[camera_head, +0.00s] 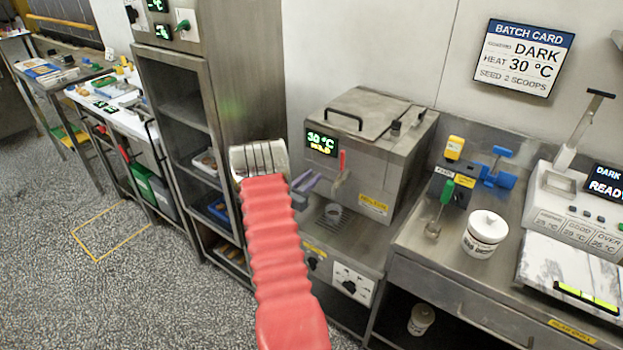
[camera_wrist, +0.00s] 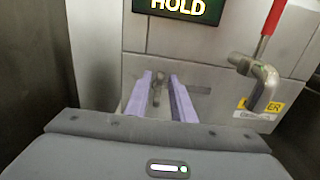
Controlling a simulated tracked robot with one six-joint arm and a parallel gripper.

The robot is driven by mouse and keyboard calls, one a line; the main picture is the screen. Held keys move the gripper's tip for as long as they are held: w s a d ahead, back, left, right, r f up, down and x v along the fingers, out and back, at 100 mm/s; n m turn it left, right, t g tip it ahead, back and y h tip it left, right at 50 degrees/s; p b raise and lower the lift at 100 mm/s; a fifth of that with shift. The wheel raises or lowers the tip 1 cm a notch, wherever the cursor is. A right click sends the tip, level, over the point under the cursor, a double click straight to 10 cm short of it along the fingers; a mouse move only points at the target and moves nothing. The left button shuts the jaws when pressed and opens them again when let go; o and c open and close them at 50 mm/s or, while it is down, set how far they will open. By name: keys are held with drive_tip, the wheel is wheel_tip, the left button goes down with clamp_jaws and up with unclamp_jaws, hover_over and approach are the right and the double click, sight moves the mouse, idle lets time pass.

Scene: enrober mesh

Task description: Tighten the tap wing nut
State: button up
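The steel machine (camera_head: 385,150) has a green display, and a tap (camera_head: 341,172) with a red lever on its front. In the wrist view, the tap (camera_wrist: 262,78) is to the right of my gripper (camera_wrist: 161,80). The two lavender fingers are apart and point at the machine's front. A small grey metal piece (camera_wrist: 157,88), perhaps the wing nut, shows in the gap between them. I cannot tell whether the fingers touch it. In the head view, my gripper (camera_head: 304,184) is just left of the tap, and the small piece cannot be made out.
A tall steel rack (camera_head: 190,130) stands close on the left. To the right, a counter holds a white tub (camera_head: 484,234) and a scale-like device (camera_head: 575,215). The floor at left is open.

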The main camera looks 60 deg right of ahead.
clamp_jaws()
